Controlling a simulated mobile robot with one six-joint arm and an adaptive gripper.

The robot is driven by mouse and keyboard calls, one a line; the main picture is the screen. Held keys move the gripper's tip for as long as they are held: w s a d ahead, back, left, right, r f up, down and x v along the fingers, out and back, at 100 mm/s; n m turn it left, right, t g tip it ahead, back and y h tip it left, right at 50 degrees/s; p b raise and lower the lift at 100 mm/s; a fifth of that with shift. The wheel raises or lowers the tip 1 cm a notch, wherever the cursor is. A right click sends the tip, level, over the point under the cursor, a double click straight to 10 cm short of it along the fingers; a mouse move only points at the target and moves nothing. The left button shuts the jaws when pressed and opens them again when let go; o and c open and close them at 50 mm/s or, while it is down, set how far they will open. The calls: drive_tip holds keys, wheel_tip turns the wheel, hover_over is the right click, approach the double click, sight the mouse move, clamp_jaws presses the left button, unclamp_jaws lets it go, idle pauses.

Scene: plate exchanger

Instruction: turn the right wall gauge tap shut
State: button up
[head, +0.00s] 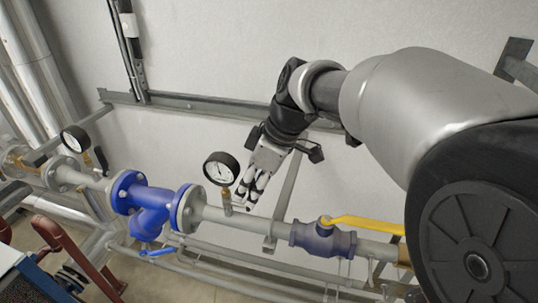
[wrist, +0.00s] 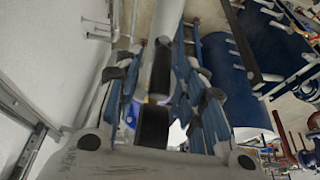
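The right wall gauge (head: 221,168) has a round white dial in a black case. It stands on a brass stem above its small tap (head: 227,203) on the grey pipe. My gripper (head: 250,200) is just right of this tap, its fingers pointing down at the pipe. In the wrist view my gripper (wrist: 160,75) has its fingers apart on both sides. A black lever-like piece (wrist: 153,126), seemingly the tap's handle, shows between them with gaps either side. Whether a finger touches it, I cannot tell. The handle is hidden in the head view.
The left gauge (head: 75,138) with a black tap handle (head: 101,158) is farther left. A blue flanged strainer (head: 150,206) sits between the gauges. A valve with a yellow lever (head: 362,224) is to the right. The wall (head: 200,60) is close behind.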

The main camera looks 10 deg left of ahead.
drive_tip(key=shift+c, duration=0.6)
clamp_jaws()
